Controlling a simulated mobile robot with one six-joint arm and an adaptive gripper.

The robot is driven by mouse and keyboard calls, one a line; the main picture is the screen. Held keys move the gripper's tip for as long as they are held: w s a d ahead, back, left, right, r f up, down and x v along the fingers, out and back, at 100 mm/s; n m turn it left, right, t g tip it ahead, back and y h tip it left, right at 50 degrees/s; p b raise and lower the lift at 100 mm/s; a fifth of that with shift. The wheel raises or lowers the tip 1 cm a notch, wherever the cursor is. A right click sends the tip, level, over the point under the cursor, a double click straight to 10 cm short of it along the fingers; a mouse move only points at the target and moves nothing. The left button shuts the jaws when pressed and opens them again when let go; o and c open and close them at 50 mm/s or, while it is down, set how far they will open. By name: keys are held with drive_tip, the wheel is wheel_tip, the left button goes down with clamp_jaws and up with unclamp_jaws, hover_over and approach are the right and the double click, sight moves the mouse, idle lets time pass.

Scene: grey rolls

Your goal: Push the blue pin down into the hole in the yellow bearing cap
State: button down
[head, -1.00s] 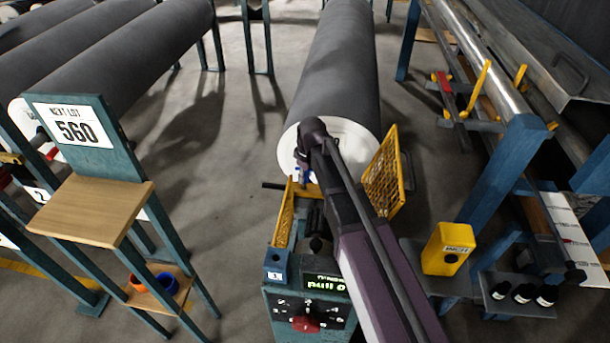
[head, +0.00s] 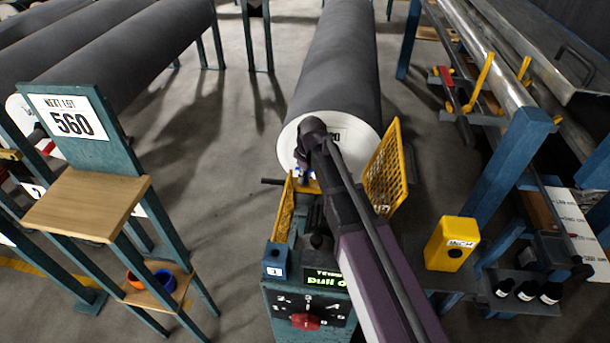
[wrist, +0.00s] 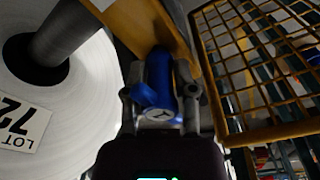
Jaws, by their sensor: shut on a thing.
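My gripper (wrist: 160,95) is shut on the blue pin (wrist: 158,75), with one finger on each side of it. The pin has a side handle and a pale end face turned toward the wrist camera. Its far end meets or overlaps the yellow bearing cap (wrist: 148,22); the hole is hidden, so I cannot tell how deep the pin sits. In the head view, my gripper (head: 302,174) is at the front end of the grey roll, just above the yellow cap (head: 310,187), and mostly covers the pin.
The grey roll's white end (head: 345,150) is close behind my gripper. A yellow mesh guard (head: 384,168) stands open to the right, and another yellow guard (head: 283,215) to the left. A control box (head: 308,300) with a red knob is in front. A yellow box (head: 452,243) stands farther right.

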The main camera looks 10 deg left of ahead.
drive_tip(key=shift+f+b, duration=0.5)
drive_tip(key=shift+f, duration=0.1)
drive_tip(key=shift+c, duration=1.7)
unclamp_jaws()
drive_tip(key=shift+r, duration=0.15)
wheel_tip(320, 180, up, 13)
drive_tip(key=p, duration=1.3)
wheel_tip(320, 180, up, 9)
drive_tip(key=p, duration=0.9)
drive_tip(key=shift+r, duration=0.1)
drive_tip(key=shift+r+p, duration=0.4)
drive_tip(key=shift+p, duration=0.2)
